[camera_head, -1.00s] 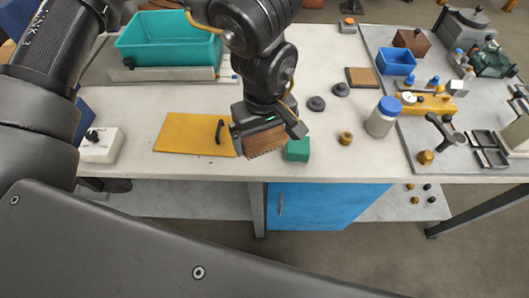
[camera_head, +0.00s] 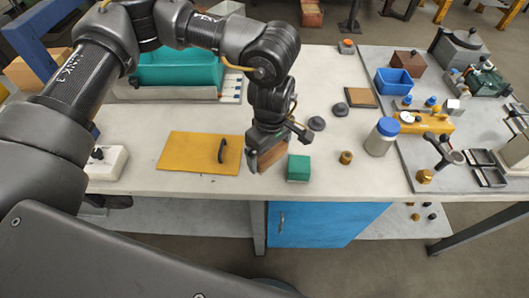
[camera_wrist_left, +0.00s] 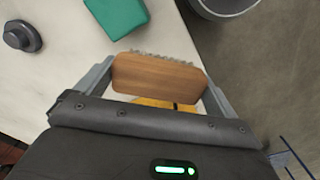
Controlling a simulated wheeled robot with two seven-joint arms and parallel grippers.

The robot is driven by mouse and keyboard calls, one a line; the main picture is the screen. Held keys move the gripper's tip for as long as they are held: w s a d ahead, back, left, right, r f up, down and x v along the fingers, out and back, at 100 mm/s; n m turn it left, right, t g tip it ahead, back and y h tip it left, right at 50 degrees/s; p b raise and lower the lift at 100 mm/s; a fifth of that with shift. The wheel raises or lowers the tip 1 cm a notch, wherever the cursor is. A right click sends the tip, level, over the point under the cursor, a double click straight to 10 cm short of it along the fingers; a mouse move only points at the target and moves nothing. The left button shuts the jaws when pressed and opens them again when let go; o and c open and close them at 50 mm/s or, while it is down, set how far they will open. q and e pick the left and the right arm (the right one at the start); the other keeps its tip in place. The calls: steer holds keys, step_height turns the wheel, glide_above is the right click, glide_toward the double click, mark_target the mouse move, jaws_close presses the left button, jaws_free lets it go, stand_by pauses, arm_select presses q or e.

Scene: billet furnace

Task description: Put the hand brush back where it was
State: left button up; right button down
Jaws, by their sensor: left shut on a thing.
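The hand brush (camera_head: 273,157) has a brown wooden back and is held over the front part of the workbench, between the yellow board and the green block. My left gripper (camera_head: 262,150) is shut on it. In the left wrist view the brush (camera_wrist_left: 158,77) lies crosswise between the two fingers, with pale bristles along its far edge. In the head view its bristles are hard to make out, and I cannot tell whether it touches the bench. My right gripper is not in view.
A yellow board (camera_head: 190,157) with a black handle lies left of the brush. A teal bin (camera_head: 180,70) stands behind. The bench's front edge is near.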

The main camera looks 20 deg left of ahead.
arm_select(q)
steer(key=f, duration=0.1)
steer(key=w+a+f, duration=0.1)
steer(key=w+f, duration=0.1)
steer(key=shift+w+a+f+p, duration=0.15)
steer(key=shift+a+f+p, duration=0.1)
steer(key=shift+a+p, duration=0.1)
steer(key=shift+w+a+f, duration=0.15)
steer(key=shift+w+f, duration=0.05)
steer(key=shift+f, duration=0.1)
step_height(320, 180, down, 3)
steer(key=shift+w+f+p, duration=0.1)
steer(key=shift+f+p, duration=0.05)
steer(key=shift+p, duration=0.45)
steer(key=shift+f, duration=0.2)
steer(key=o, duration=0.5)
steer(key=shift+b, duration=0.3)
